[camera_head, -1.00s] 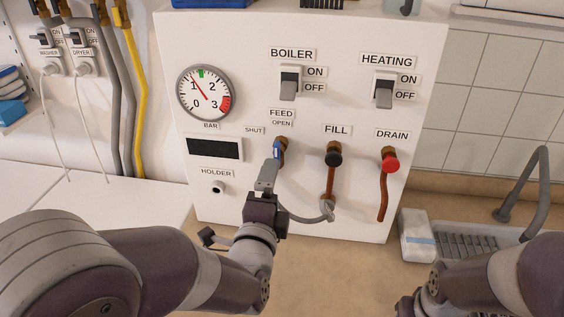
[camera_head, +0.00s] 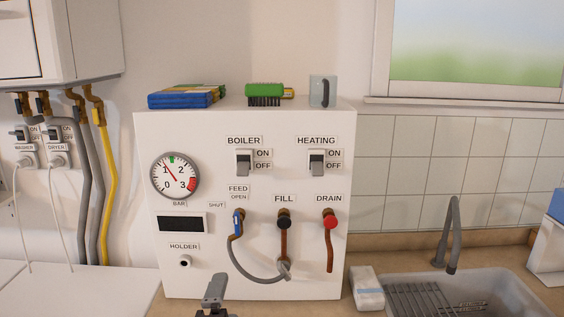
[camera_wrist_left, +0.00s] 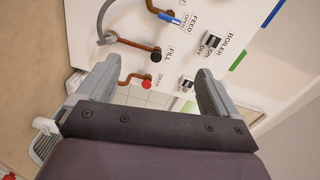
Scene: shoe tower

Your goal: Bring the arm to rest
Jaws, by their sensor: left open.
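My left gripper (camera_head: 215,292) shows at the bottom edge of the head view, below the holder hole and in front of the white panel (camera_head: 320,265). In the left wrist view it (camera_wrist_left: 157,72) is open, with nothing between its fingers. The blue-handled feed valve (camera_head: 238,223) sits on the panel, its handle roughly upright; it also shows in the left wrist view (camera_wrist_left: 170,18). The gripper is apart from the valve. The rest of my left arm is below the head view, and my right gripper is out of view.
A grey hose (camera_head: 250,275) loops from the feed valve to the fill pipe. The black fill knob (camera_head: 284,219) and red drain knob (camera_head: 330,222) stick out. The gauge (camera_head: 175,175) reads about 1. A sink (camera_head: 480,292) with a tap (camera_head: 452,235) is at right.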

